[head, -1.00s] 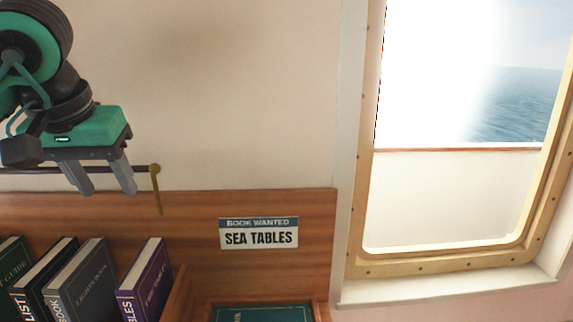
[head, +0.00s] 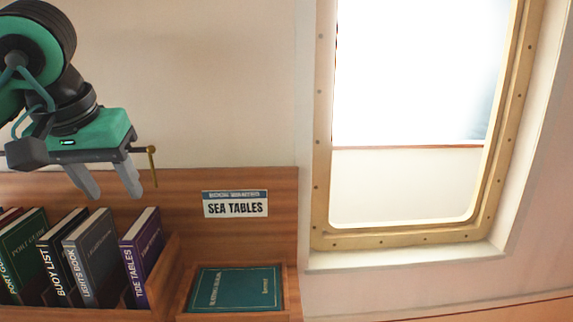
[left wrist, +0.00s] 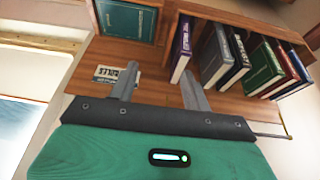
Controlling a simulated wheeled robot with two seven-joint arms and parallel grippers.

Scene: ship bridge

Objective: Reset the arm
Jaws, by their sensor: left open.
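My left gripper (head: 106,181) is in the upper left of the head view, above the row of books and in front of the wall. Its two grey fingers point down, apart, with nothing between them. In the left wrist view my left gripper (left wrist: 158,88) also shows spread and empty fingers, with the shelf beyond them. My right gripper is in neither view.
Several upright books, among them the purple Tide Tables (head: 142,258), stand in the wooden shelf (head: 268,235). A teal book (head: 236,288) lies flat in the right compartment. A "SEA TABLES" sign (head: 235,204) is above it. A brass-framed window (head: 320,190) is at right.

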